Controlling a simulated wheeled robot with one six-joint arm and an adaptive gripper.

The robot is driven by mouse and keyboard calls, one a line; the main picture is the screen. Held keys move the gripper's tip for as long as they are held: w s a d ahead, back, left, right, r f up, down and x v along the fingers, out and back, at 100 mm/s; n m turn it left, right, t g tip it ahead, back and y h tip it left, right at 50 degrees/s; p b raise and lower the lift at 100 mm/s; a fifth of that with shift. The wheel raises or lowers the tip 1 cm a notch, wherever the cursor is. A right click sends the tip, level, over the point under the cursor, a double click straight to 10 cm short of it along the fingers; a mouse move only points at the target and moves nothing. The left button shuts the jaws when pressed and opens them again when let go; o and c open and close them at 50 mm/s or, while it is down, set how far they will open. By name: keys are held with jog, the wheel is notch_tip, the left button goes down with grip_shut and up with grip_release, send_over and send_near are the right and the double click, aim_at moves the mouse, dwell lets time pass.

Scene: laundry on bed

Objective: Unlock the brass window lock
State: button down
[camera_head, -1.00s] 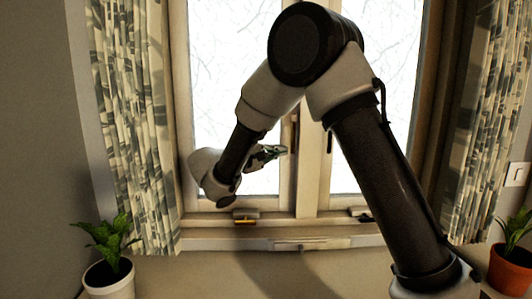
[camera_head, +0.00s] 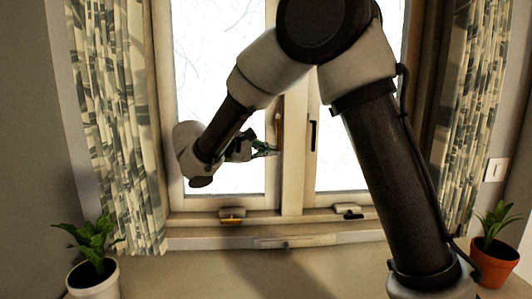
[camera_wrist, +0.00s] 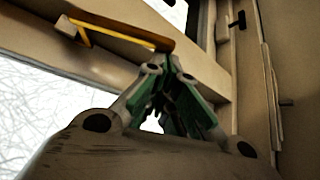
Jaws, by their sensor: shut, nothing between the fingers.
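A slim upright brass-brown handle (camera_head: 279,130) is on the right stile of the left window sash, and it looks like the brass lock. In the wrist view it is a long bar (camera_wrist: 118,34) with a yellow side, crossing the upper left, its near end by my fingertips. My gripper (camera_head: 277,152) is shut and empty, with its tips close to the handle's lower end. In the wrist view its green-padded fingers (camera_wrist: 168,64) meet just below the bar's end. I cannot tell whether they touch it.
A black handle (camera_head: 313,135) is on the right sash. A brass-coloured latch (camera_head: 231,218) and a dark latch (camera_head: 349,214) sit along the bottom frame. Curtains (camera_head: 115,120) hang at both sides. Potted plants stand at left (camera_head: 92,280) and right (camera_head: 494,262).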

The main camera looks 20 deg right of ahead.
jog(key=shift+s+a+r+n+g+y, duration=0.1)
jog(key=shift+s+r+n+g+y, duration=0.15)
jog(key=shift+s+n+g, duration=0.2)
jog(key=shift+s+a+r+n+g+y, duration=0.1)
jog(key=shift+s+r+n+g+y, duration=0.15)
jog(key=shift+s+n+g, duration=0.15)
jog(key=shift+s, duration=0.15)
jog(key=shift+s+a, duration=0.15)
jog(key=shift+s, duration=0.55)
jog(key=shift+a, duration=0.1)
